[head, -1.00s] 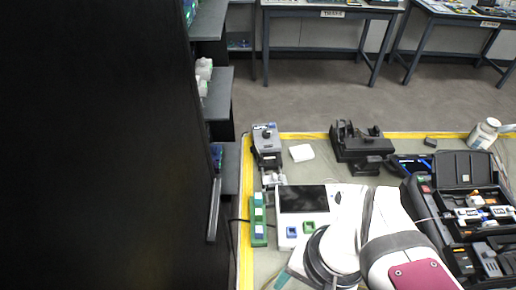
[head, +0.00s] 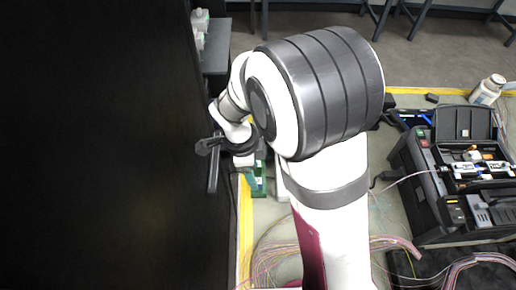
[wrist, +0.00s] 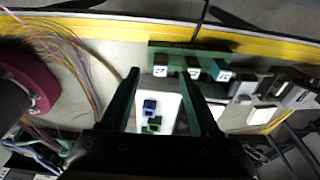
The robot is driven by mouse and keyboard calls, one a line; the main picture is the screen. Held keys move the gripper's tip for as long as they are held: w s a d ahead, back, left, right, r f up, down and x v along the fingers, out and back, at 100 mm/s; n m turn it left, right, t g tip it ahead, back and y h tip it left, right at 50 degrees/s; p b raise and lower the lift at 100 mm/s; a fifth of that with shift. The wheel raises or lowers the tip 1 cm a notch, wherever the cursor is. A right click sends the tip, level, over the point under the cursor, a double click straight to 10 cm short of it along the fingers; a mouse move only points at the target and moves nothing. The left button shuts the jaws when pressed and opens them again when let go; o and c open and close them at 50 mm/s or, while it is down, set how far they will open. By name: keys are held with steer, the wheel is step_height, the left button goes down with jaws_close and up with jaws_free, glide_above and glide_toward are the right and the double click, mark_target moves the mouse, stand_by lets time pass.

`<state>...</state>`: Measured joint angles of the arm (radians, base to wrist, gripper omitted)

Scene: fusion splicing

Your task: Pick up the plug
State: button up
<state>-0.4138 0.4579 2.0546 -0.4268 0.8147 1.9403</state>
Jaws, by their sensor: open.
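I cannot tell which is the plug meant. My gripper (wrist: 161,68) is open, with its two dark green fingers pointing at the rack and nothing visibly held. The white-topped plug shows between the fingertips; contact cannot be told. In the head view the rack (head: 260,182) is mostly hidden by my arm.
A white panel with a blue block (wrist: 150,106) and a green block (wrist: 152,125) lies between the fingers. Loose coloured fibres (wrist: 62,45) are at left. An open black case (head: 425,190) and a white bottle (head: 487,89) stand right in the head view. A dark shelf unit is at left.

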mark_target(258, 181)
steer(key=f, duration=0.2)
steer(key=d+f, duration=0.1)
steer(key=f, duration=0.2)
steer(key=shift+d+f, duration=0.2)
jaws_close()
